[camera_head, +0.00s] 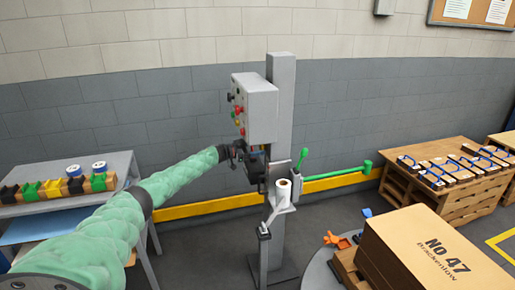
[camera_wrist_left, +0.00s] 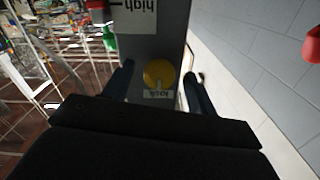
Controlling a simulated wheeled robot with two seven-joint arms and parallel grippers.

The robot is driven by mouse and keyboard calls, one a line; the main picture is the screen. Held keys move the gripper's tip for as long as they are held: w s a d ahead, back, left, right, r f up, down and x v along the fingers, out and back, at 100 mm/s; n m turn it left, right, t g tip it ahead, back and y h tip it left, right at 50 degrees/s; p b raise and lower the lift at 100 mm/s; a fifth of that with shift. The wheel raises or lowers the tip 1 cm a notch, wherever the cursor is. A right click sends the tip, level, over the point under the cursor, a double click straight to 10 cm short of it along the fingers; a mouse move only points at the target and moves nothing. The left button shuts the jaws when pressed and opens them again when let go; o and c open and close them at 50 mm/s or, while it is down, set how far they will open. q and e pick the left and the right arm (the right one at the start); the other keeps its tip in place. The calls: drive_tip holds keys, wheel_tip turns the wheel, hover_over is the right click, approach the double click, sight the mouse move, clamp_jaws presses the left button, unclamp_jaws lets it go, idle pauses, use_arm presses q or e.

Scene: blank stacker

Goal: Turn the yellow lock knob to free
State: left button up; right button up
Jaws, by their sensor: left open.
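The yellow lock knob (camera_wrist_left: 159,73) shows in the left wrist view as a round disc on a grey panel face, with a small label reading "lock" (camera_wrist_left: 157,94) beside it. My left gripper (camera_wrist_left: 158,78) is open, with one dark finger on each side of the knob in that view. I cannot tell whether the fingers touch it. In the head view my left gripper (camera_head: 236,152) is at the post-mounted machine, just below the grey control box (camera_head: 258,108). The knob cannot be made out there. My right gripper is not in view.
A green lever (camera_head: 301,158) and a long green handle (camera_head: 340,173) stick out right of the grey post (camera_head: 283,75). A white roll (camera_head: 283,193) sits below. A grey table (camera_head: 120,163) stands left; a large carton (camera_head: 430,250) is front right.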

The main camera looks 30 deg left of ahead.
use_arm(q)
drive_tip(key=shift+w+d, duration=0.15)
drive_tip(key=shift+c, duration=0.4)
drive_tip(key=c, duration=0.9)
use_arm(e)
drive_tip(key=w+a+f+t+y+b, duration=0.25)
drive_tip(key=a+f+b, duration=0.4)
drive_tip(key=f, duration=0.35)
use_arm(q)
drive_tip(key=shift+f+m+b, duration=0.1)
drive_tip(key=shift+m+b, duration=4.7)
drive_tip(key=shift+m, duration=4.2)
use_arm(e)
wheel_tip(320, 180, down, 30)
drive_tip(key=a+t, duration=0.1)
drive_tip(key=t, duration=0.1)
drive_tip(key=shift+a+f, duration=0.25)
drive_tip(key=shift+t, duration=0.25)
